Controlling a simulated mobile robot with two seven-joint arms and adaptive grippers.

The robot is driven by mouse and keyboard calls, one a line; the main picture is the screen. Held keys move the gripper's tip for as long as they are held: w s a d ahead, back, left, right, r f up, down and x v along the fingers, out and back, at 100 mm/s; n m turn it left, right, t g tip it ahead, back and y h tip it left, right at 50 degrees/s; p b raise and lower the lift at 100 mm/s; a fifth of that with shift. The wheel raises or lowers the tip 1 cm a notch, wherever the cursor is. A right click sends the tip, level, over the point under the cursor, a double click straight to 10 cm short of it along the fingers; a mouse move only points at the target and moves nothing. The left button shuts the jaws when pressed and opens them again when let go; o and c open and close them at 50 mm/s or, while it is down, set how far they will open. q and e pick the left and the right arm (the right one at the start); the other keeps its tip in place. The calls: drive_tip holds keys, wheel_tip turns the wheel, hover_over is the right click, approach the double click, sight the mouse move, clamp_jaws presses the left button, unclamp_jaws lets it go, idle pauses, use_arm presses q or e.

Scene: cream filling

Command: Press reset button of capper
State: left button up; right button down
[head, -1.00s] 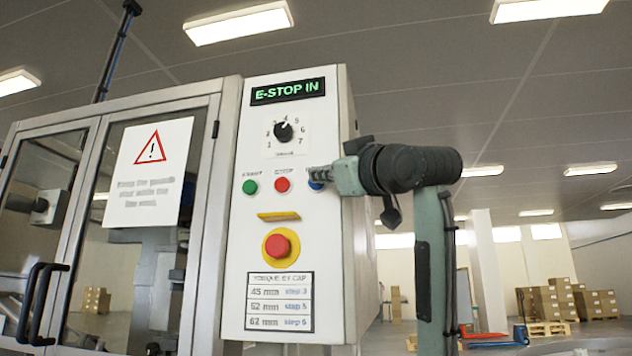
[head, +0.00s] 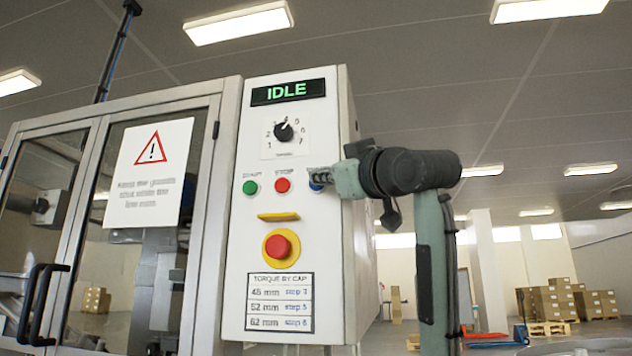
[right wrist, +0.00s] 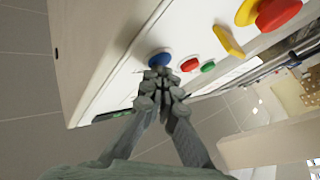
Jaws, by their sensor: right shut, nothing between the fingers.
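The capper's white control panel (head: 240,235) stands in the middle of the head view. Its display (head: 288,91) reads "IDLE" in green. The blue button (head: 316,186), right of the green button (head: 250,187) and the red button (head: 282,185), is partly hidden by my right gripper (head: 322,178). In the right wrist view the blue button (right wrist: 159,57) shows just beyond the closed fingertips (right wrist: 158,76). The fingers are shut and empty, at or very near the button; I cannot tell whether they touch it. My left gripper is not in view.
A red emergency-stop knob (head: 280,246) on a yellow ring sits below the buttons, under a small yellow ledge (head: 278,216). A rotary dial (head: 284,132) is above the buttons. Glazed guard doors (head: 90,230) stand left of the panel. Boxes (head: 545,303) are far behind at right.

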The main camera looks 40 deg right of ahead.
drive_tip(key=shift+f, duration=0.1)
drive_tip(key=s+a, duration=0.3)
drive_tip(key=a, duration=0.1)
drive_tip(key=shift+s+a, duration=0.25)
drive_tip(key=shift+s, duration=0.15)
idle(0.5)
